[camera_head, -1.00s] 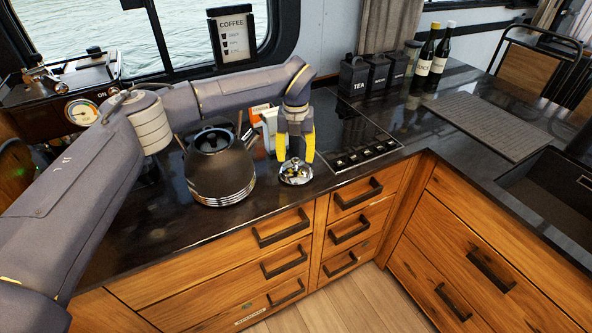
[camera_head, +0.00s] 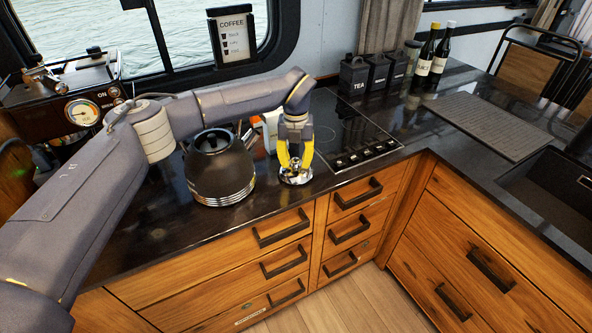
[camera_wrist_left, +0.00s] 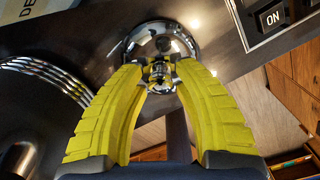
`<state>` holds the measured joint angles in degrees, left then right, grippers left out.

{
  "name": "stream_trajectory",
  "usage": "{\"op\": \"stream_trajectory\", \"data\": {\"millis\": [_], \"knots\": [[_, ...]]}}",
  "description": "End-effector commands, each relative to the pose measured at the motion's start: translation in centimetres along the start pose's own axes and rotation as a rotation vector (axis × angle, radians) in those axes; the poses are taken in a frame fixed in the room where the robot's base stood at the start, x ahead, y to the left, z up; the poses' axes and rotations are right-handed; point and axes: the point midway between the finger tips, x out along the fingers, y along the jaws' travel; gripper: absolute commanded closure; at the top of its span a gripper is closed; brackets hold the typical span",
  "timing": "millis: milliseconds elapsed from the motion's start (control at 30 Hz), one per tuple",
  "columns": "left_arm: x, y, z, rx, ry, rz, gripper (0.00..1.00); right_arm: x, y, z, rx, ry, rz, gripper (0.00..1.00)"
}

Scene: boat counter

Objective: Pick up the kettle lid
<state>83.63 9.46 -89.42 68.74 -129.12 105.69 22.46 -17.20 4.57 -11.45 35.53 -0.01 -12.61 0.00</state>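The shiny metal kettle lid (camera_head: 295,176) lies on the dark counter, right of the black kettle (camera_head: 220,170). The lid also shows in the left wrist view (camera_wrist_left: 160,38), with its knob (camera_wrist_left: 159,73) toward my gripper. My left gripper (camera_head: 295,166) points down over the lid. Its yellow fingers (camera_wrist_left: 160,72) have closed in on both sides of the knob and appear to touch it. The lid still looks to rest on the counter. The kettle's ribbed side shows at the left of the wrist view. My right gripper is not in view.
A black cooktop (camera_head: 345,135) with a row of knobs lies right of the lid. Black canisters (camera_head: 376,72) and two bottles (camera_head: 432,58) stand at the back. The counter's front edge runs close before the lid. A coffee machine (camera_head: 75,90) stands at the left.

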Motion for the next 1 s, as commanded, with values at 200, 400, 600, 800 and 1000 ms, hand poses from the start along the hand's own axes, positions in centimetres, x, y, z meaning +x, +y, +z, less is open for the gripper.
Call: {"op": "stream_trajectory", "data": {"millis": [200,400,600,800,1000], "knots": [[0.0,0.0,0.0,0.000,0.000,0.000,0.97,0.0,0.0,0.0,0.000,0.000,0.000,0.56],[0.0,0.0,0.0,0.000,0.000,0.000,1.00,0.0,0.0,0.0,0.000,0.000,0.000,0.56],[-0.2,0.0,0.0,0.000,0.000,0.000,1.00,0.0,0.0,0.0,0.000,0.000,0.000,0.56],[-1.0,0.0,0.0,0.000,-0.001,0.000,1.00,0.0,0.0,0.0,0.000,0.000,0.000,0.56],[-2.0,0.0,0.0,0.000,-0.001,0.000,1.00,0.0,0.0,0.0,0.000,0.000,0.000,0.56]]}}
